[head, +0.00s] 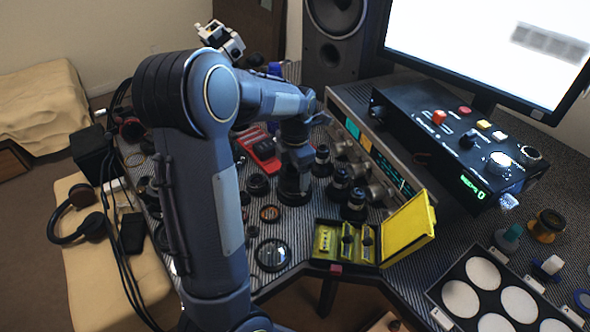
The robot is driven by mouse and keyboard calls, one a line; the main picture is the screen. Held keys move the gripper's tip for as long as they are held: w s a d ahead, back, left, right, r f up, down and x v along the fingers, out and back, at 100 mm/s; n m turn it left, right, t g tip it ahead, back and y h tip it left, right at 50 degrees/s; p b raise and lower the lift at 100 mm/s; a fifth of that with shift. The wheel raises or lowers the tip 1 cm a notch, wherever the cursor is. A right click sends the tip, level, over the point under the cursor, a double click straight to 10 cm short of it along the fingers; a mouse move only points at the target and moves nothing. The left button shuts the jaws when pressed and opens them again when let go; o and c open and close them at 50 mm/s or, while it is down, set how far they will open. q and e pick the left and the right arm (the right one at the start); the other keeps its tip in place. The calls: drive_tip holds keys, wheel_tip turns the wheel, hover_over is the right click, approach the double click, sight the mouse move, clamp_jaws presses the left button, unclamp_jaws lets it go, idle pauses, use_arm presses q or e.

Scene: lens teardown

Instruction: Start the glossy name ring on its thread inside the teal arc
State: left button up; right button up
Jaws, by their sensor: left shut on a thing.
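My left gripper (295,168) points down over a dark lens barrel (294,193) standing on the ribbed bench mat. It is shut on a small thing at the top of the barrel. The fingers and my wrist hide most of that thing, so I cannot tell whether it is the glossy name ring or whether it touches the thread. I cannot make out the teal arc at this size. My right gripper is not in view.
Several dark lens parts (354,205) stand close to the right of the barrel. A round glass (271,255) lies in front. An open yellow case (333,265), a control box (455,140) and a white-disc tray (430,296) are further right.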

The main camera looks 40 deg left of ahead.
use_arm(q)
drive_tip(key=shift+f, duration=0.35)
idle(1.0)
drive_tip(key=o, duration=1.1)
drive_tip(key=shift+c, duration=0.2)
drive_tip(key=shift+r+p, duration=0.45)
drive_tip(key=shift+r, duration=3.45)
drive_tip(key=shift+r, duration=0.1)
